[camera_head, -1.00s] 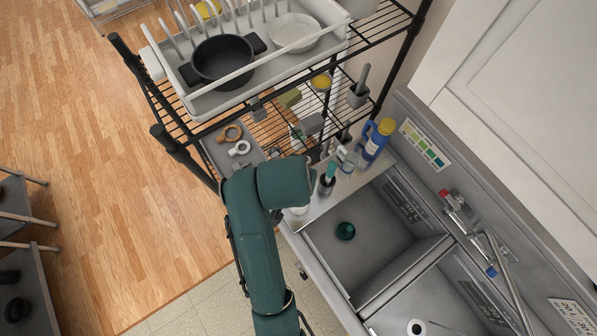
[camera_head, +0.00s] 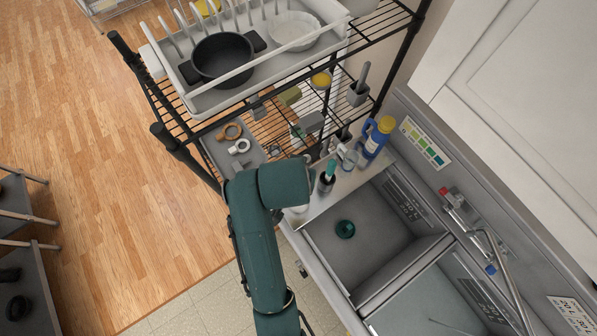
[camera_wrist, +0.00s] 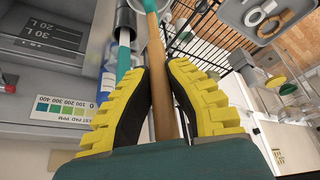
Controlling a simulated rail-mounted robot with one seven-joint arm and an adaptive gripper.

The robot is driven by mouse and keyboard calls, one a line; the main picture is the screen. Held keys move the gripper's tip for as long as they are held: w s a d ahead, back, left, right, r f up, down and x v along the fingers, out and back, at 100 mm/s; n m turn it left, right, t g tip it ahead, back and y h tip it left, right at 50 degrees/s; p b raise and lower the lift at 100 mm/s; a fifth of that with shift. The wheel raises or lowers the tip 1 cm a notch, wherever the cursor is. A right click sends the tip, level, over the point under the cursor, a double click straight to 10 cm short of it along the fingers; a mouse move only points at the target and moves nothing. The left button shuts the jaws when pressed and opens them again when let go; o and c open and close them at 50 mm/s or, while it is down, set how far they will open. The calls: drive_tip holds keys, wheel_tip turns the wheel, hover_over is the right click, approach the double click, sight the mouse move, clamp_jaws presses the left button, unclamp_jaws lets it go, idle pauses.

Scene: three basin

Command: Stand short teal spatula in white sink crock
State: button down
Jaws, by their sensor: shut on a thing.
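In the wrist view my gripper (camera_wrist: 158,72) has its yellow ridged fingers shut on a light brown handle (camera_wrist: 157,50). A teal part (camera_wrist: 150,5) shows at the handle's top picture edge, so this looks like the teal spatula; its far end is cut off. In the head view my arm hides the gripper and the spatula. A white rounded thing (camera_head: 299,209), perhaps the white sink crock, shows only in part below my arm's end on the sink ledge. I cannot tell whether the spatula is over it.
A dark crock (camera_head: 326,185) with a teal-and-white-handled tool stands beside my arm's end. A glass (camera_head: 349,160) and a blue jug (camera_head: 374,140) stand behind it. A wire rack (camera_head: 168,92) stands close behind.

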drive_tip(key=shift+f+b, duration=2.15)
drive_tip(key=shift+f, duration=2.6)
drive_tip(key=c, duration=1.1)
unclamp_jaws()
drive_tip(key=shift+c, duration=0.2)
drive_tip(key=shift+r, duration=0.1)
drive_tip(key=p+v, duration=0.3)
